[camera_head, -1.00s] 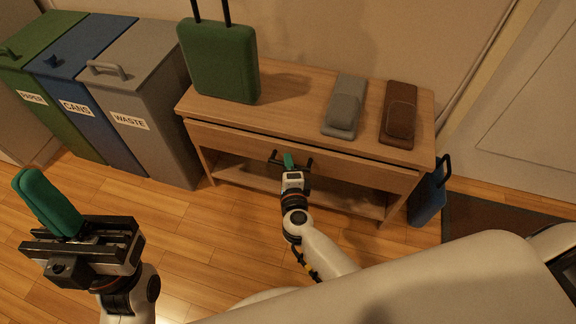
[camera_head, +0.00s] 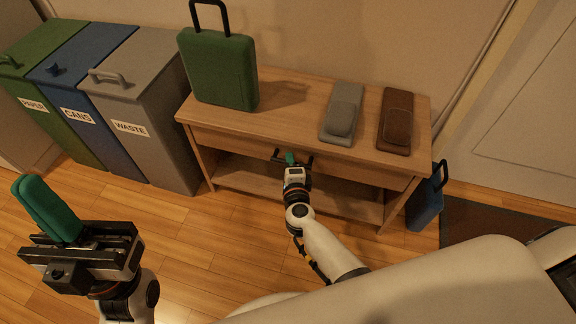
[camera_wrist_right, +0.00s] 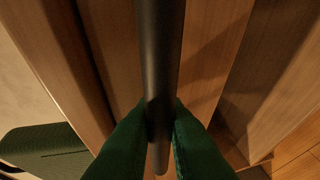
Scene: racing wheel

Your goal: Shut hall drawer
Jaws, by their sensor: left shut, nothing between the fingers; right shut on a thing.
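The hall table's wooden drawer (camera_head: 345,169) spans its front, below the tabletop. In the head view its front looks nearly flush; I cannot tell whether a small gap remains. My right gripper (camera_head: 290,158) is at the middle of the drawer, shut on its dark bar handle (camera_head: 308,163). In the right wrist view, the green fingers (camera_wrist_right: 161,125) close around the black handle bar (camera_wrist_right: 161,45), with the wood front behind. My left gripper (camera_head: 48,208) is shut and empty, off to the left above the floor, away from the table.
On the tabletop (camera_head: 285,112) stand a green suitcase (camera_head: 218,70), a grey item (camera_head: 342,113) and a brown item (camera_head: 396,121). Paper, cans and waste bins (camera_head: 150,110) stand left. A blue case (camera_head: 425,205) stands by the table's right end, beside a dark mat (camera_head: 490,225).

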